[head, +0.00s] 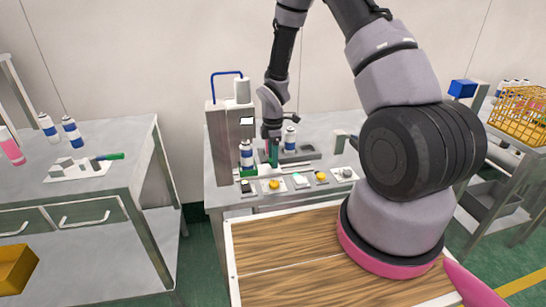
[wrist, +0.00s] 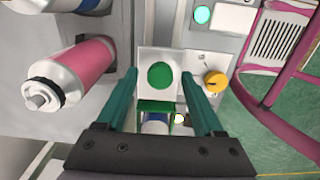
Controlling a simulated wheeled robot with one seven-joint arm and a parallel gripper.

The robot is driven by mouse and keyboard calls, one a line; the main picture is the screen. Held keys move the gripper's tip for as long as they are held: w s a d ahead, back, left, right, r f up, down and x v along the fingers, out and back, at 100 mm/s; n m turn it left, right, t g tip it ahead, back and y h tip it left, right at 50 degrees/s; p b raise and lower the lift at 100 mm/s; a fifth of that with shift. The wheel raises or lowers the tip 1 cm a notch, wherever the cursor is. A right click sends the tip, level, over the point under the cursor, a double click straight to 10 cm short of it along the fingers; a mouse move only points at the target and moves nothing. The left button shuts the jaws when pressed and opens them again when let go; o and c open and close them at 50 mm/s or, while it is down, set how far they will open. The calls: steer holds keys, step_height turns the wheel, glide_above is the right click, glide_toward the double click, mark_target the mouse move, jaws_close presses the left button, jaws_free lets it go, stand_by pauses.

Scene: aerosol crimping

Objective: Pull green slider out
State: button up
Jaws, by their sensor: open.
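My gripper (head: 272,158) is over the middle table, its two teal fingers pointing down beside a blue-and-white can (head: 247,155). In the wrist view my gripper (wrist: 160,70) is open, its fingers apart. Between and just beyond them a green disc (wrist: 160,76) sits on a white plate. A green bracket (wrist: 156,105) lies nearer, between the fingers, with a blue-and-white part in it. I cannot tell which green piece is the slider. In the head view green (head: 248,172) shows at the can's foot. No finger visibly grips anything.
A pink can (wrist: 80,75) lies left of the fingers in the wrist view; a yellow knob (wrist: 215,80) is to the right. A tall grey machine (head: 222,135) stands beside the can. The left table (head: 120,185) holds cans and a green-handled tool (head: 108,157).

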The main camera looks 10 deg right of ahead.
steer(key=shift+c, duration=0.3)
jaws_close()
stand_by(1.1)
